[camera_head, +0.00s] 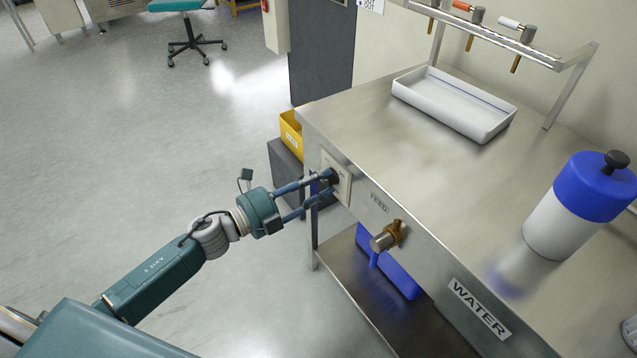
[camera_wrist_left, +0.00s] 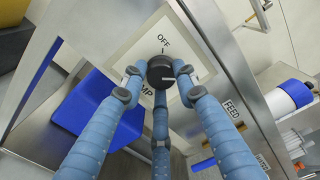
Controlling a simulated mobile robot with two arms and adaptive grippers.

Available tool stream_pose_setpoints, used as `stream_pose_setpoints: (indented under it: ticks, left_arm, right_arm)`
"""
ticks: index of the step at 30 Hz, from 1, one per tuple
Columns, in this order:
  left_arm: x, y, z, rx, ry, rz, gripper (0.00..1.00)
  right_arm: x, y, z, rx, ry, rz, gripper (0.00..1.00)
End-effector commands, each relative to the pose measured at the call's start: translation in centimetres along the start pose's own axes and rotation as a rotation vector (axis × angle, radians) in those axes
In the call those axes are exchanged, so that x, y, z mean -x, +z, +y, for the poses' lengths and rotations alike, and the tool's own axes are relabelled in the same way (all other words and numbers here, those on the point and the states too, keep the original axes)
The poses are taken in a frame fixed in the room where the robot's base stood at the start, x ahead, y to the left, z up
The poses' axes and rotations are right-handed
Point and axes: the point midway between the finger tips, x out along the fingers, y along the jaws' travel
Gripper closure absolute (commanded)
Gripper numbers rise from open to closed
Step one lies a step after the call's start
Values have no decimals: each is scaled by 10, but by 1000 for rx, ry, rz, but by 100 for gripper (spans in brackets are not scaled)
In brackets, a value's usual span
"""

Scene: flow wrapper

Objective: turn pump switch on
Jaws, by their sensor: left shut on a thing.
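The pump switch is a round black knob (camera_wrist_left: 160,71) on a pale square plate (camera_wrist_left: 126,58) fixed to the front of the steel bench; the plate also shows in the head view (camera_head: 343,188). OFF is printed above the knob in the wrist view, and part of the PUMP label shows below it. A pale line on the knob points toward the right, away from OFF. My left gripper (camera_head: 330,182) is shut on the knob, with its blue fingers around it in the wrist view (camera_wrist_left: 158,78). My right gripper is out of view.
A brass tap (camera_head: 388,236) under the FEED label sticks out right of the switch. A blue bin (camera_head: 400,275) sits on the lower shelf. A white tray (camera_head: 455,103) and a blue-topped container (camera_head: 565,210) stand on the bench.

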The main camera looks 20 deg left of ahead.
Motion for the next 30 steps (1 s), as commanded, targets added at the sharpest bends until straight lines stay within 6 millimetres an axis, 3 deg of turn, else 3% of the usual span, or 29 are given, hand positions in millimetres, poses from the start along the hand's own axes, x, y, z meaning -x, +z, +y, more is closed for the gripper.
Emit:
stream_pose_setpoints:
  ticks: [1, 8, 9, 11, 22, 30]
  left_arm:
    - [0, 8, -2, -5, 0, -17, 97]
    - [0, 9, -3, -4, -1, -17, 97]
    - [0, 9, -3, -4, -1, -16, 64]
    - [0, 8, -3, -4, -1, -15, 53]
    - [6, 4, -1, 0, 1, -8, 53]
    - [57, 3, 1, 0, 5, -9, 53]
  right_arm:
    - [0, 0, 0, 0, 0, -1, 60]
    - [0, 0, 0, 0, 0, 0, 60]
    - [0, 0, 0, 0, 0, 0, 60]
    - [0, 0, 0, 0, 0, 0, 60]
    - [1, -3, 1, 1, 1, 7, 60]
    - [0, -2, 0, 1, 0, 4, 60]
